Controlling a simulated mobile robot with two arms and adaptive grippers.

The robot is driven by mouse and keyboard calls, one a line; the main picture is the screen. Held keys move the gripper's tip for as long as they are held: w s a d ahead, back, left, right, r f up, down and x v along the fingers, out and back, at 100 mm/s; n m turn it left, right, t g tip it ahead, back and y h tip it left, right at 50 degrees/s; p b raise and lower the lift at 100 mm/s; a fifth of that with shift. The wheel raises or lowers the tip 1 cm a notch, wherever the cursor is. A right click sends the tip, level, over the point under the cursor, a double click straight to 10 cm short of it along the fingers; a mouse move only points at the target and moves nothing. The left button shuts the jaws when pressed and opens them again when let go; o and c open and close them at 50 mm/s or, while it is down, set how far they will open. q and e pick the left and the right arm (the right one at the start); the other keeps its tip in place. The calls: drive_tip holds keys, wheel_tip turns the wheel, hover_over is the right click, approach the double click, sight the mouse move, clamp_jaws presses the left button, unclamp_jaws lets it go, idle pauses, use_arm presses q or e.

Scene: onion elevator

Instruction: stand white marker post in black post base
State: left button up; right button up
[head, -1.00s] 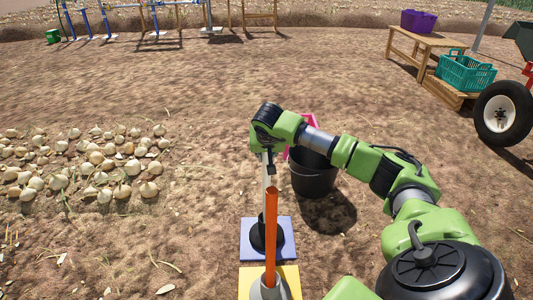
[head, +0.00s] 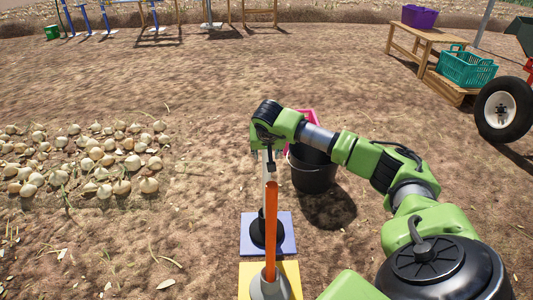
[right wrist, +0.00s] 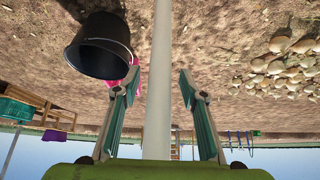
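The white marker post (head: 265,172) stands about upright, its lower end at the black post base (head: 258,236). The base sits on a blue mat (head: 285,236). The orange post in front hides part of that joint, so I cannot tell how deep the post sits. My right gripper (head: 268,148) is at the post's upper part. In the right wrist view the white post (right wrist: 160,60) runs between the two spread fingers of my right gripper (right wrist: 156,88), with a gap on each side. My left gripper is not in view.
An orange post (head: 271,225) stands in a grey base (head: 269,288) on a yellow mat (head: 291,272), close in front. A black bucket (head: 313,178) with something pink (head: 307,117) stands just right of the gripper. Onions (head: 95,160) lie left; bare soil lies between.

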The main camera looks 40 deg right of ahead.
drive_tip(key=v, duration=1.2)
idle(0.6)
